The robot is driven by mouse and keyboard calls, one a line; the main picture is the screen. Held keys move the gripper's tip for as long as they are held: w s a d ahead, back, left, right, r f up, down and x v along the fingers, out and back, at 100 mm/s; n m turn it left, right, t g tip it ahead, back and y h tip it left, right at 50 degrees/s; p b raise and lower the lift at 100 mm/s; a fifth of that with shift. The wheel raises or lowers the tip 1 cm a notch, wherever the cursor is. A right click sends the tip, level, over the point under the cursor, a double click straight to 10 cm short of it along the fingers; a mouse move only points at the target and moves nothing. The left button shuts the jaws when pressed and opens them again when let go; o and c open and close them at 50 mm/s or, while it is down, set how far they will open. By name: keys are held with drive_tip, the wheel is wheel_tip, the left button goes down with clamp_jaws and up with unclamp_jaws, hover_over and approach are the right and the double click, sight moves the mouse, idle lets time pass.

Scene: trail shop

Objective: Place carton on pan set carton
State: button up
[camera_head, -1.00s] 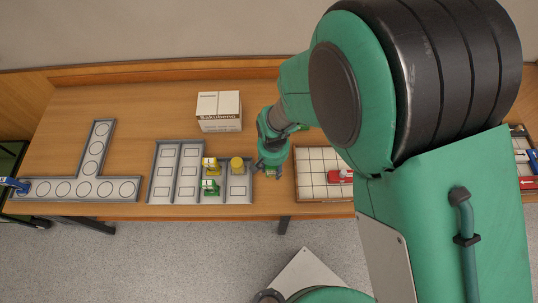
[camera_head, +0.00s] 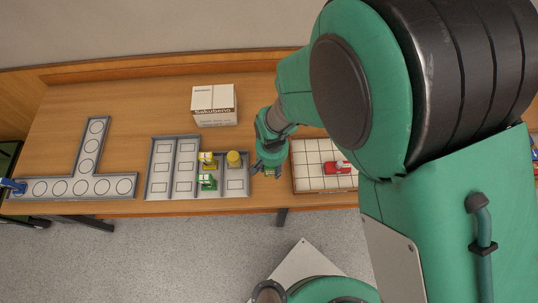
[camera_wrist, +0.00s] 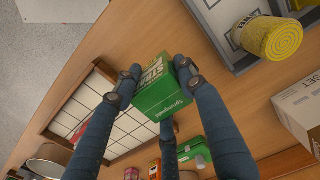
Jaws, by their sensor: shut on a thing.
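My gripper (camera_head: 268,168) is over the front part of the table, between the grey compartment tray and the gridded tray. In the wrist view its fingers (camera_wrist: 158,78) are closed around a green carton (camera_wrist: 158,92) with white lettering. The head view barely shows this carton, since the gripper covers it. A larger white carton (camera_head: 214,105) with a dark printed band stands at the back of the table, left of and behind my gripper. It also shows at the right edge of the wrist view (camera_wrist: 298,108). Its top looks bare.
The gridded tray (camera_head: 311,172) holds a red item (camera_head: 337,167). A grey T-shaped tray (camera_head: 84,175) with circles lies left. Table around the white carton is clear.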

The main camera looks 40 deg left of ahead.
drive_tip(key=shift+w+a+r, duration=0.15)
drive_tip(key=shift+a+r, duration=0.15)
drive_tip(key=shift+a, duration=0.3)
drive_tip(key=a+r+b, duration=0.1)
drive_tip(key=a+r, duration=0.5)
drive_tip(key=a, duration=0.3)
drive_tip(key=w+a+r, duration=0.1)
drive_tip(key=a+r, duration=0.5)
drive_tip(key=a, duration=0.3)
drive_tip(key=shift+a+r+b, duration=0.35)
drive_tip(key=shift+b, duration=0.05)
drive_tip(key=w+a, duration=0.2)
drive_tip(key=a, duration=0.3)
drive_tip(key=w+a+f+b, duration=0.1)
drive_tip(key=w+a, duration=0.1)
drive_tip(key=a, duration=0.2)
drive_tip(key=w+a, duration=0.2)
drive_tip(key=a, duration=0.3)
drive_tip(key=shift+w+a+f, duration=0.25)
drive_tip(key=shift+a, duration=0.1)
